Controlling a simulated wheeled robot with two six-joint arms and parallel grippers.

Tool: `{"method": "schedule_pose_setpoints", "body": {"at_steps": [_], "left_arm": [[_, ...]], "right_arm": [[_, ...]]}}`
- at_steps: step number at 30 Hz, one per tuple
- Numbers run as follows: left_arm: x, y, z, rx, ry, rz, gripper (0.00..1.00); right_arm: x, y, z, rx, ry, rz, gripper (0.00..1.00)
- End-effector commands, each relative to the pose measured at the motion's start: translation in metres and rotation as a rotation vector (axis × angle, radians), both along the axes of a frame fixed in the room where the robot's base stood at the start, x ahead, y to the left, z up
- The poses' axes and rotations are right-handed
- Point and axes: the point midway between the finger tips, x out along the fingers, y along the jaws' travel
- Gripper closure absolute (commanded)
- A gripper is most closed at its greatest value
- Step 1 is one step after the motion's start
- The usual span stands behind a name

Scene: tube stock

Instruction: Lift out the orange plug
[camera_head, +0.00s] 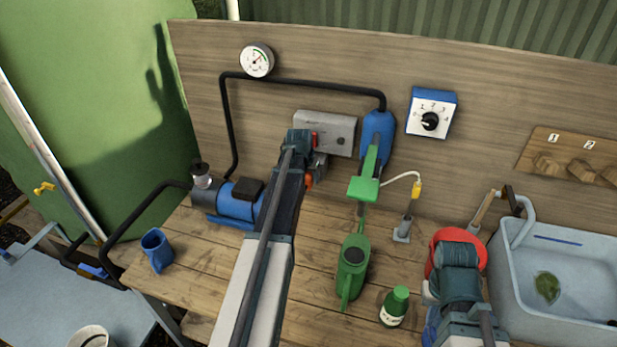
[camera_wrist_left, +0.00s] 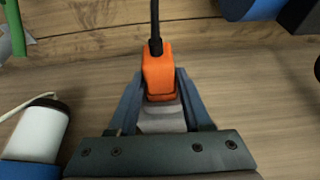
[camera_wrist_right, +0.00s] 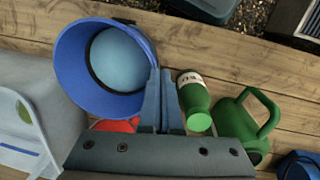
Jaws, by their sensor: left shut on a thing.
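The orange plug (camera_wrist_left: 158,76) is between the fingers of my left gripper (camera_wrist_left: 158,95) in the left wrist view, with a black cable running from its far end. A grey block shows at its near end; I cannot tell whether the plug is seated in it. In the head view a bit of the orange plug (camera_head: 309,183) shows beside my left arm, below a grey box (camera_head: 327,132) on the back panel. My left arm hides most of that spot. My right gripper (camera_wrist_right: 161,75) is shut and empty in the right wrist view, near a blue bucket (camera_wrist_right: 105,68).
A blue pump (camera_head: 238,202) and blue mug (camera_head: 157,250) stand left of my left arm. A green watering can (camera_head: 352,268), green bottle (camera_head: 395,306) and sink (camera_head: 525,270) are to the right. A black hose (camera_head: 300,84) crosses the panel above. Bench front is partly clear.

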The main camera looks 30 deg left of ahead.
Motion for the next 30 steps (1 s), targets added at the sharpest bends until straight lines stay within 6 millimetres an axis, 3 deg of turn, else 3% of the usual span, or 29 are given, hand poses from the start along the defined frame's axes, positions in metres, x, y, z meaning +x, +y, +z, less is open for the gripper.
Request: {"method": "schedule_pose_setpoints", "body": {"at_steps": [30], "left_arm": [[-0.030,-0.007,0.000,0.000,0.001,0.000,1.00]], "right_arm": [[0.000,0.000,0.000,0.000,0.000,0.000,1.00]]}}
